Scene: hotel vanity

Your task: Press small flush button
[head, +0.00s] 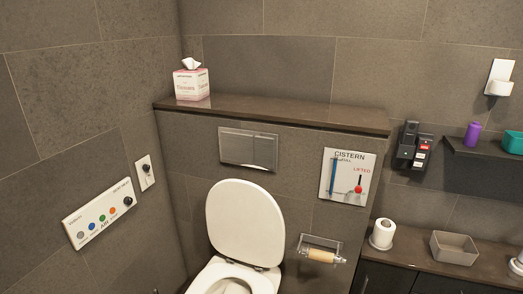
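A silver flush plate (235,148) is set in the tiled wall above the toilet, below the dark ledge. A vertical seam divides it into a wider left part and a narrower right part, the small flush button (265,152). Both parts look about level with each other. Nothing touches or covers the plate. Neither of my grippers shows in the head view.
The raised toilet lid (245,222) stands just below the plate. A tissue box (191,84) sits on the ledge (290,112). A cistern panel (345,177) is to the right, and a panel with coloured buttons (100,214) is on the left wall. The space before the plate is clear.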

